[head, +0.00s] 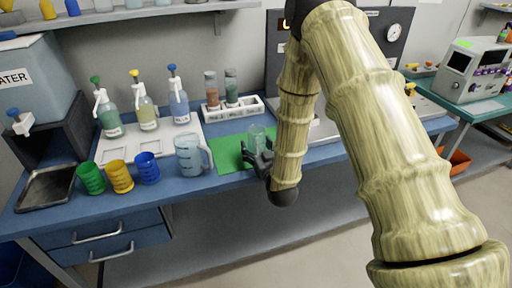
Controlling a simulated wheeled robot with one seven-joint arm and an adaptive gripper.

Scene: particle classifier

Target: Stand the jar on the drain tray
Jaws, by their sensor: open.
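A clear jar (257,136) stands upright on the green mat near the middle of the blue bench. My gripper (256,154), dark and open, is at the front of the jar, low over the mat. Its fingers overlap the jar's lower part in the picture, and I cannot tell whether they touch it. The drain tray (28,201) is a dark, shallow, empty tray at the bench's left end, below the tap of the grey water tank (30,75).
A clear measuring jug (189,156) stands left of the mat (228,158). Green (91,178), yellow (119,176) and blue (147,168) cups stand between jug and tray. Pump bottles (145,112) on a white tray and a rack with two tubes (232,105) are behind.

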